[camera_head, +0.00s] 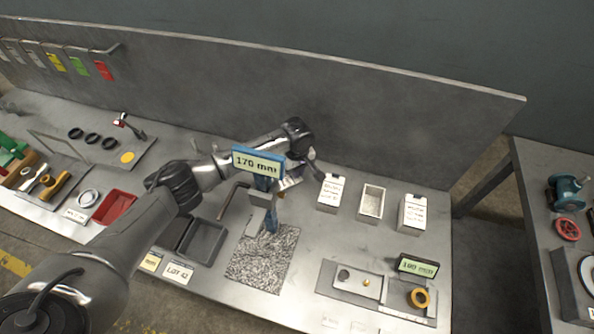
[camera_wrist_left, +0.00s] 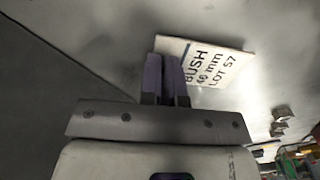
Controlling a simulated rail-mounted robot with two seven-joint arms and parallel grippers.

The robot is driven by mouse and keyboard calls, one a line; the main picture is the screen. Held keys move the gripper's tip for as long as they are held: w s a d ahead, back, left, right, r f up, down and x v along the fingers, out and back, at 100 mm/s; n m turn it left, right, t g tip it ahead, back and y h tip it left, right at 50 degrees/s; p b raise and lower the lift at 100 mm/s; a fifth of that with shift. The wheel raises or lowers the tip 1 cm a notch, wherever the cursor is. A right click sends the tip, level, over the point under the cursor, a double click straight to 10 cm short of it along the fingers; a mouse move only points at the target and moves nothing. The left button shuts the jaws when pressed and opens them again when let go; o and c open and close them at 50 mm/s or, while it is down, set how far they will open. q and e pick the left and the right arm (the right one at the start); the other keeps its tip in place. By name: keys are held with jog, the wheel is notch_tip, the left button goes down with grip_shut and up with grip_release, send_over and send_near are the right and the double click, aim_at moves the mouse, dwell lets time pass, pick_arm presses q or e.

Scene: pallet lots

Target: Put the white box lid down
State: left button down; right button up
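The white box lid (camera_wrist_left: 222,62) is in the left wrist view, printed "BUSH 46 mm LOT 57". My left gripper (camera_wrist_left: 166,68) has its two fingers close together at the lid's edge, shut on it. In the head view the lid (camera_head: 290,183) shows as a small pale piece, partly hidden behind the blue-framed "170 mm" display. A white box (camera_head: 371,203) stands open on the bench, with pale grainy contents. Labelled white boxes stand to its left (camera_head: 330,191) and right (camera_head: 412,212). My right gripper is not in view.
The height gauge with its "170 mm" display (camera_head: 258,163) stands on a speckled plate (camera_head: 262,259), close to my left arm. A grey tray (camera_head: 203,242) lies left of it. A "180 mm" display (camera_head: 418,265) and fixture plate are front right. A grey panel (camera_head: 400,120) rises behind.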

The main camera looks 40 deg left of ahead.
pick_arm(q)
jog(key=shift+r, duration=0.1)
jog(key=c, duration=1.3)
grip_release()
jog(key=shift+r+p, duration=1.45)
jog(key=shift+r, duration=4.55)
